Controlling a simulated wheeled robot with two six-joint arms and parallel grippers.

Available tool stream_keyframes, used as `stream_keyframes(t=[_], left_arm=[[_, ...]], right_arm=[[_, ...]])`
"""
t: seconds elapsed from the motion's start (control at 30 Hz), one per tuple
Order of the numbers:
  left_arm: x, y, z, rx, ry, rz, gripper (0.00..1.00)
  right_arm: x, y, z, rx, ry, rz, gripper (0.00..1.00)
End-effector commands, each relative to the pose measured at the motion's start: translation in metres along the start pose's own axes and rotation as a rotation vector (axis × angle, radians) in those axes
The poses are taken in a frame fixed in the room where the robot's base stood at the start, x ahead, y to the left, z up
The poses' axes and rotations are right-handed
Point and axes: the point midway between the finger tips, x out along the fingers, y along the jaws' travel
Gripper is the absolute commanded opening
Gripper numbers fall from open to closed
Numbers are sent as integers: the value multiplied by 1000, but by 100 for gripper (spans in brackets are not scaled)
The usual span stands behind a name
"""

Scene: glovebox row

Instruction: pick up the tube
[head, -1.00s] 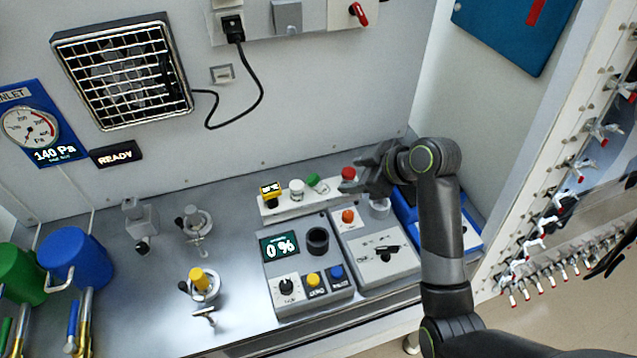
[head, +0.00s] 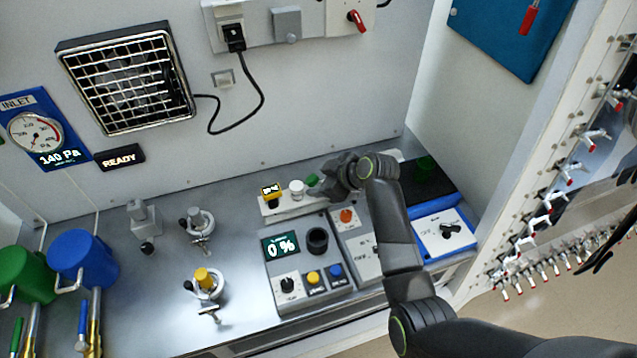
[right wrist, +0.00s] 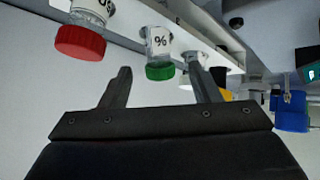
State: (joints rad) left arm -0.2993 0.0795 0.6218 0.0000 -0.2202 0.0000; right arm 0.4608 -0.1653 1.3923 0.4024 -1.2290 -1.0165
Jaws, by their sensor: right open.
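A white rack (head: 272,208) at the back of the bench holds several capped tubes. The head view shows a yellow-capped tube (head: 271,196), a white-capped tube (head: 297,188) and a green-capped tube (head: 313,180). My right gripper (head: 328,190) is just right of the green cap. In the right wrist view my right gripper (right wrist: 160,84) is open and empty, with the green-capped tube (right wrist: 160,70) ahead between its fingertips. The red-capped tube (right wrist: 80,42) is off to the left there; my gripper and arm hide it in the head view. My left gripper is out of view.
A grey unit with a "0 %" display (head: 281,246) stands in front of the rack, with a switch unit (head: 362,262) beside it. A blue-framed unit (head: 446,232) is at right. Two clamp stands (head: 201,222) (head: 207,285) stand left on the bench, with free surface around them.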

Motion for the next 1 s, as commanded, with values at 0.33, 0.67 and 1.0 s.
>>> stream_keyframes(t=[0.33, 0.67, 1.0], left_arm=[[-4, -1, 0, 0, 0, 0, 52], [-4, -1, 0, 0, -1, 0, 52], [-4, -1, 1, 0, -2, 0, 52]], right_arm=[[21, 0, 0, 0, 0, 0, 57], [21, 0, 0, 1, 0, 1, 38], [21, 0, 0, 1, 0, 1, 8]])
